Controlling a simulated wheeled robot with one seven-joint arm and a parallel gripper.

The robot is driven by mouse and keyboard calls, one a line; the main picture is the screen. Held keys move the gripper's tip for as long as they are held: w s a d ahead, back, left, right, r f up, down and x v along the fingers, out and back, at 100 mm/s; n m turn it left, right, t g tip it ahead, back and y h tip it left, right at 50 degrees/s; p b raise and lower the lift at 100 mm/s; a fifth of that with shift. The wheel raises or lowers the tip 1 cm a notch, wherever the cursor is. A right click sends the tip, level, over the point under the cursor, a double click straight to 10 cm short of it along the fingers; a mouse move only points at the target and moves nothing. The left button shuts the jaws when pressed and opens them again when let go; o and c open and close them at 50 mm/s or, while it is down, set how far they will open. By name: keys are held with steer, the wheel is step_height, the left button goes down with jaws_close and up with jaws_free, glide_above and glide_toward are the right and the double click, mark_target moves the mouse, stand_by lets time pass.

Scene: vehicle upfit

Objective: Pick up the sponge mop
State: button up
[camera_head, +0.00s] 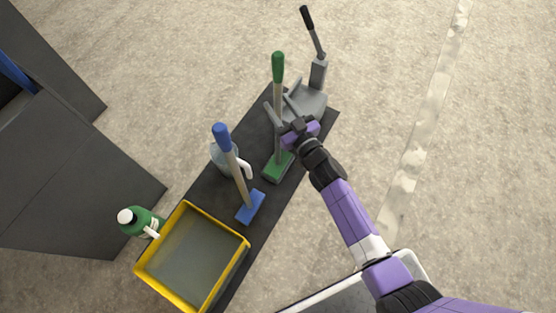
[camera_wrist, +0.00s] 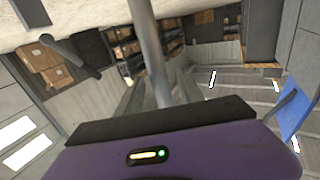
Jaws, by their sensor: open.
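Two upright long-handled tools show in the head view, and I cannot tell for sure which is the sponge mop. One has a green grip (camera_head: 278,68), a grey pole and a green head (camera_head: 277,168). The other has a blue grip (camera_head: 223,138) and a blue head (camera_head: 250,207). My gripper (camera_head: 279,108) is open at the green tool's pole, its fingers seeming to lie on either side. In the wrist view a grey pole (camera_wrist: 150,50) runs down in front of the purple palm, between the fingers. Contact cannot be told.
A grey tool with a black handle (camera_head: 308,20) stands just behind my gripper. A spray bottle (camera_head: 218,157) is partly behind the blue tool.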

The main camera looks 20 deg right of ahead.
steer(key=w, duration=0.3)
steer(key=shift+w+a+f+b, duration=0.1)
steer(key=shift+w+a+b, duration=0.15)
steer(key=shift+b, duration=0.15)
jaws_close()
stand_by(1.0)
